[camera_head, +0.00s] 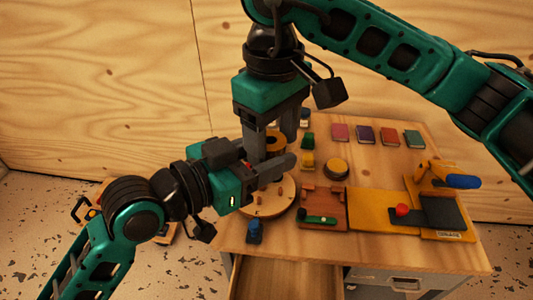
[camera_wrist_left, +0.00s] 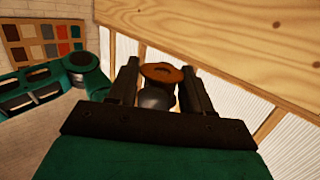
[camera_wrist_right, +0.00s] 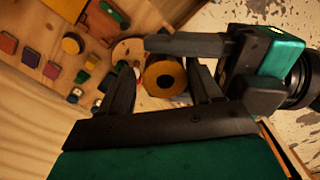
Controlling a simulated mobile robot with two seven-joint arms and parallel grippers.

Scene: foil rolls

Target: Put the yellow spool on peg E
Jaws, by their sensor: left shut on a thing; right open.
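The yellow spool (camera_head: 275,140), a yellow disc with a dark centre, shows between the grippers in the head view and face-on in the right wrist view (camera_wrist_right: 165,79). My left gripper (camera_head: 272,163) is shut on it; the left wrist view shows an orange-brown flange (camera_wrist_left: 162,72) and a grey body between its fingers. My right gripper (camera_head: 271,148) points down, its open fingers on either side of the spool; I cannot tell whether they touch it. The round wooden peg board (camera_head: 262,207) lies below, partly covered by my left gripper. Peg letters cannot be read.
A yellow round piece (camera_head: 336,168) and several coloured blocks lie on the table's back and middle. A brown tray with a green-handled tool (camera_head: 318,219), and an orange board with a dark pad (camera_head: 443,212), fill the right. A blue piece (camera_head: 255,232) stands near the front edge.

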